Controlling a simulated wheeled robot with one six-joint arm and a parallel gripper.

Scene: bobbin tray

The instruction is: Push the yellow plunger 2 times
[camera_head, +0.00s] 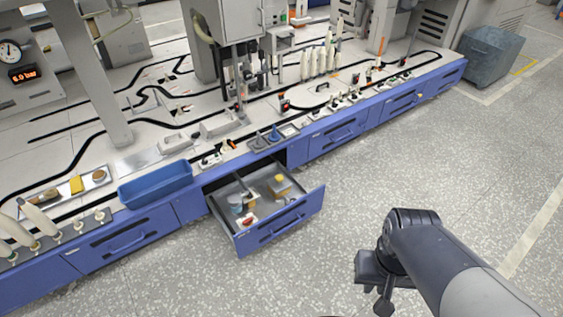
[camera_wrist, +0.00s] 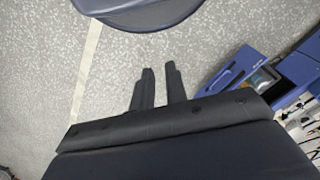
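No plunger can be told for certain at this size. A small yellow object (camera_head: 280,183) lies in the pulled-out drawer (camera_head: 270,229). Another flat yellow piece (camera_head: 76,185) lies on a tray at the left of the bench. My gripper (camera_wrist: 160,68) shows two dark fingers with a gap between them over bare floor in the wrist view, open and empty. In the head view my arm is at the lower right, over the floor and well apart from the bench. The drawer also shows at the right of the wrist view (camera_wrist: 240,65).
The long bench has blue drawer fronts (camera_head: 340,133). A blue bin (camera_head: 155,185) stands at its front edge. White bobbins (camera_head: 318,62) stand further back. The open drawer juts into the aisle. A grey-blue cart (camera_head: 492,57) stands at the upper right. The floor between is clear.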

